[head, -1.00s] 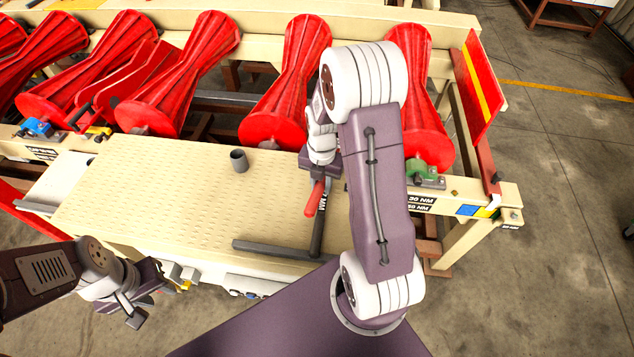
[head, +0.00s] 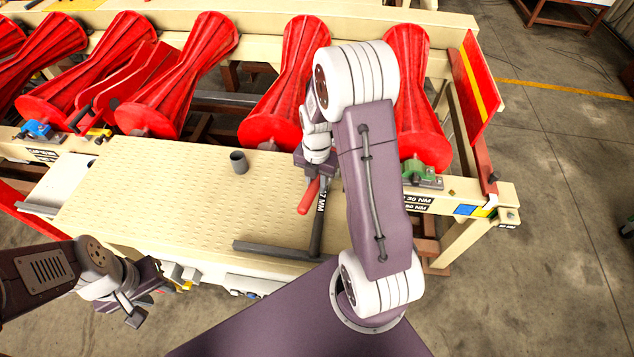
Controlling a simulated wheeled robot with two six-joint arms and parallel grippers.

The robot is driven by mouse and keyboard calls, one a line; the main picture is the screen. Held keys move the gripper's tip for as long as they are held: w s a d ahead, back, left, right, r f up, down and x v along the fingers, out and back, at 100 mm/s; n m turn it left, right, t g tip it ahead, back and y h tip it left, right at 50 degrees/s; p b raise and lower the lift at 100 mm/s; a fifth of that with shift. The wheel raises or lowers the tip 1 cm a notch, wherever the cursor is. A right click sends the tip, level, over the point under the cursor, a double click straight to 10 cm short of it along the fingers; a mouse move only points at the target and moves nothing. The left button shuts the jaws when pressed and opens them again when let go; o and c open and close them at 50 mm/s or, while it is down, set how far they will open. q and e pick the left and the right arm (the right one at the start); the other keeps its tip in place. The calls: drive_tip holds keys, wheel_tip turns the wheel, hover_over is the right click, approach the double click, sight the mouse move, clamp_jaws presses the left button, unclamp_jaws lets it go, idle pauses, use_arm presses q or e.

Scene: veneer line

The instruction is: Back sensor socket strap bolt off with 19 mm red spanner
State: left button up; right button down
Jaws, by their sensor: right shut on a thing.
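My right gripper (head: 314,172) is shut on the red spanner (head: 308,197), whose red handle sticks out below the jaws over the beige deck. The spanner's head is hidden behind my gripper and arm, and its size marking cannot be read. My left gripper (head: 140,306) is at the lower left, in front of the deck's near edge, and looks open and empty. A green clamp-like fitting (head: 425,175) sits on the frame right of my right arm. I cannot make out the sensor socket strap bolt.
A dark L-shaped bar (head: 272,250) with an "MM" label lies on the beige deck (head: 150,200). A grey cup (head: 239,162) stands on the deck. Red rollers (head: 180,75) line the back. Blue (head: 38,129) and yellow (head: 98,133) fittings sit at the left. The deck's left half is clear.

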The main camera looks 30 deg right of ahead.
drive_tip(key=shift+r+p, duration=1.55)
drive_tip(key=shift+r, duration=0.5)
